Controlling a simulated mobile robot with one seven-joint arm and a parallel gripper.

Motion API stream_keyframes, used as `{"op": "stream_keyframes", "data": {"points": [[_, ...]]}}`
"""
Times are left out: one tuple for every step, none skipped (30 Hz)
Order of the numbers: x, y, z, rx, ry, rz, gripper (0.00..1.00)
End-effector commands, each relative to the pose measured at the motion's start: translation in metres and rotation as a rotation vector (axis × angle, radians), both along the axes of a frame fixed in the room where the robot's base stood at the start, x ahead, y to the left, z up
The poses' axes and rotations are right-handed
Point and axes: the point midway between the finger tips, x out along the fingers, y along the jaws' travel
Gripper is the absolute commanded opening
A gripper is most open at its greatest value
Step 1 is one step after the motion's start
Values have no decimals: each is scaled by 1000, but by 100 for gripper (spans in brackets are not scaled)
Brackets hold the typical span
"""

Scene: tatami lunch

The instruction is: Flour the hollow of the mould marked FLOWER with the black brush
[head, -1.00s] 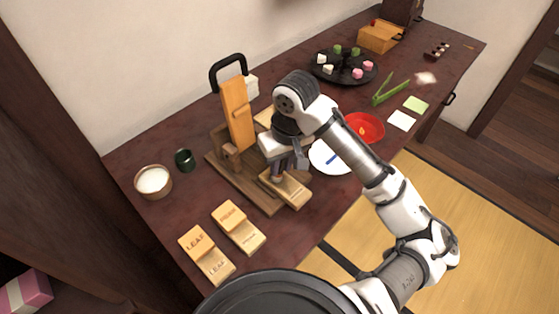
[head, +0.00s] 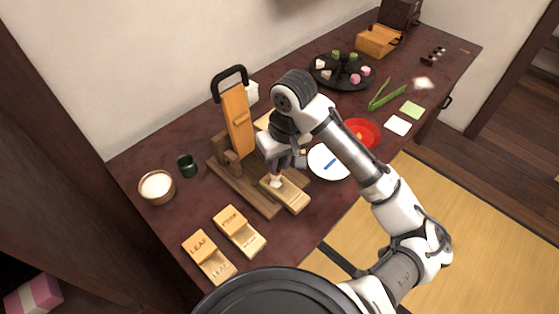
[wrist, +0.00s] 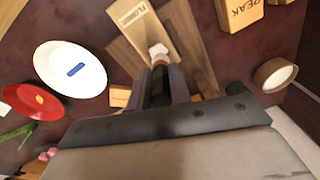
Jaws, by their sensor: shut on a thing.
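My gripper (head: 281,163) is shut on the black brush (wrist: 159,62), which points down with its pale bristles showing in the head view (head: 275,181). The FLOWER mould (head: 292,196) is a pale wooden block on the dark base of the wooden press. Its label shows in the wrist view (wrist: 131,13). The bristles are at the mould's end away from the label. They cover the hollow there, and I cannot tell whether they touch it.
The press's upright lever (head: 237,120) stands behind my gripper. A flour bowl (head: 157,187) and a dark green cup (head: 187,165) are at left. The LEAF mould (head: 208,257) and PEAK mould (head: 239,232) lie in front. A white plate (head: 322,165) and red dish (head: 368,132) are at right.

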Motion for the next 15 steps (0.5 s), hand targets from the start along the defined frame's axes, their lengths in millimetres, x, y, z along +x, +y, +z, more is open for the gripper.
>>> {"op": "stream_keyframes", "data": {"points": [[0, 0, 8, 0, 0, 0, 0], [0, 0, 11, 0, 0, 0, 0], [0, 0, 14, 0, 0, 0, 0], [0, 0, 16, 0, 0, 0, 0], [0, 0, 19, 0, 0, 0, 0], [0, 0, 22, 0, 0, 0, 0], [0, 0, 24, 0, 0, 0, 0], [0, 0, 26, 0, 0, 0, 0], [0, 0, 30, 0, 0, 0, 0], [0, 0, 32, 0, 0, 0, 0], [0, 0, 34, 0, 0, 0, 0], [0, 0, 37, 0, 0, 0, 0], [0, 0, 40, 0, 0, 0, 0], [0, 0, 42, 0, 0, 0, 0], [0, 0, 45, 0, 0, 0, 0]]}}
